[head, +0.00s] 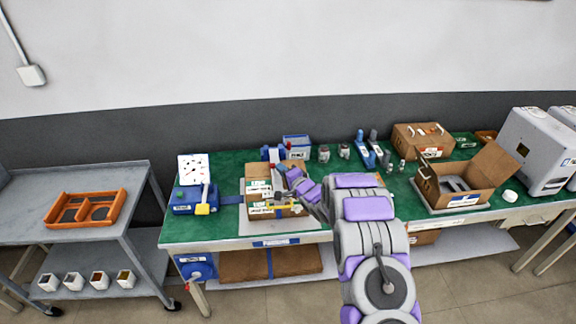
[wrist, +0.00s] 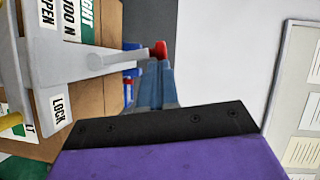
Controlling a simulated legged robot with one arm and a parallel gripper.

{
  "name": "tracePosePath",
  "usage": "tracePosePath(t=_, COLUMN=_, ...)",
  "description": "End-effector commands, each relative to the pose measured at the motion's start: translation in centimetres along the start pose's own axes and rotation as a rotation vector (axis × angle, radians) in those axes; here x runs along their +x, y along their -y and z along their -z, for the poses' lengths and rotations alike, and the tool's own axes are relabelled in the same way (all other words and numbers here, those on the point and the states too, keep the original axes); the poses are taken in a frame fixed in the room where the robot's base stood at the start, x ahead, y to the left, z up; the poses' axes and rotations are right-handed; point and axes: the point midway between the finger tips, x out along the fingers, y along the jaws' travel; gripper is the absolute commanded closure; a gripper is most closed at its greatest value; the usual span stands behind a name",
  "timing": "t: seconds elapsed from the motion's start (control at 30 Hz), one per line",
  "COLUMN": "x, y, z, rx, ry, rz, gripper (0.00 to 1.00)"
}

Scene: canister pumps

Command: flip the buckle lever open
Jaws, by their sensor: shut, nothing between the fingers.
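The buckle lever (wrist: 100,62) is a pale grey arm in the wrist view, reaching right to a red tip (wrist: 159,50). Labels reading OPEN and LOCK sit at its left on the buckle. The buckle is at the cardboard box (head: 258,172) on the green bench, and the box also shows in the wrist view (wrist: 111,25). My gripper (wrist: 156,68) is shut and empty, its fingertips right at the red tip. I cannot tell whether they touch it. In the head view my gripper (head: 291,174) is over the box's right side, and the lever is too small to make out clearly.
A yellow-handled part (head: 284,204) crosses the box front. A blue device with a white dial board (head: 193,169) stands to the left. Small bottles and blue fixtures stand behind. An open carton (head: 463,184) is to the right. An orange tray (head: 86,208) is on the left cart.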

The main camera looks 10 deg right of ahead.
Motion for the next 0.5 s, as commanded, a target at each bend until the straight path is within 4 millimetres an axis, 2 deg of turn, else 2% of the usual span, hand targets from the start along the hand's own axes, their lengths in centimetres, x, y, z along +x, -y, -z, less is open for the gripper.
tracePosePath(t=0.03, x=0.2, y=0.6, z=-0.4, rx=-0.038, ry=0.003, rz=-0.018, gripper=1.0)
tracePosePath(t=0.3, x=1.0, y=0.9, z=-1.9, rx=-0.229, ry=0.001, rz=-0.115, gripper=1.0)
tracePosePath(t=0.5, x=1.4, y=0.8, z=-2.7, rx=-0.292, ry=0.001, rz=-0.15, gripper=1.0)
